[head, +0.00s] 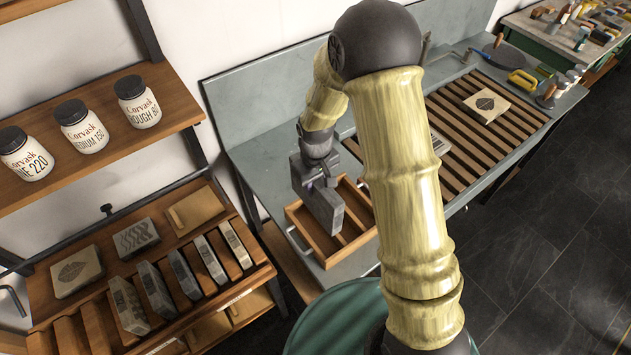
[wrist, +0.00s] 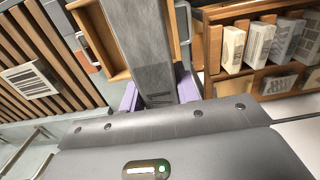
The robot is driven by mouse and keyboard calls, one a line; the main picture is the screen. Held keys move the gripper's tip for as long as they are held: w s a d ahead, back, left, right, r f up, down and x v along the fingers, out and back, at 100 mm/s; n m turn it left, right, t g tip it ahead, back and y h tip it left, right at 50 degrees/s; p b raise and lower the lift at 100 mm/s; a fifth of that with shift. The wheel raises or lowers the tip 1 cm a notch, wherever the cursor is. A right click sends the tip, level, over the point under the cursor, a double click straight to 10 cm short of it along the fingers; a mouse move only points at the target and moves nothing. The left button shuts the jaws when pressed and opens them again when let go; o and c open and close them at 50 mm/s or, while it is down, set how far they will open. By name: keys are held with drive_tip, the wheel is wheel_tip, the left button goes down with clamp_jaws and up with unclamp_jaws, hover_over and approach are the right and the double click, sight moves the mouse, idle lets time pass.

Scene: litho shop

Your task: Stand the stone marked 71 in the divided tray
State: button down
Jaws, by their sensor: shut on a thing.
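My gripper (head: 313,178) is shut on a grey stone slab (head: 324,208), which hangs upright below it over the divided tray. The divided tray (head: 350,252) is a wooden box with a divider and metal handles on the grey bench. The slab hides part of its inside, and I cannot tell whether the slab's lower end is inside a compartment. The tray (wrist: 85,18) also shows beside the slab in the wrist view.
A wooden rack (head: 262,275) at left holds several upright stones, with flat carved stones (head: 76,271) behind them. Labelled jars (head: 138,101) stand on the shelf above. A slatted board (head: 455,125) with a carved stone (head: 486,104) lies right of the tray.

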wheel_tip(320, 180, down, 15)
drive_tip(key=b, duration=1)
drive_tip(key=shift+b, duration=0.35)
idle(0.4)
drive_tip(key=shift+w+f+b, duration=0.1)
drive_tip(key=shift+f+b, duration=0.2)
drive_tip(key=shift+f, duration=0.05)
idle(0.8)
drive_tip(key=c, duration=1)
unclamp_jaws()
drive_tip(key=shift+c, duration=0.2)
drive_tip(key=shift+o, duration=0.5)
drive_tip(key=shift+s+r+p, duration=0.2)
drive_tip(key=shift+r+p, duration=3.05)
drive_tip(key=shift+r, duration=1.15)
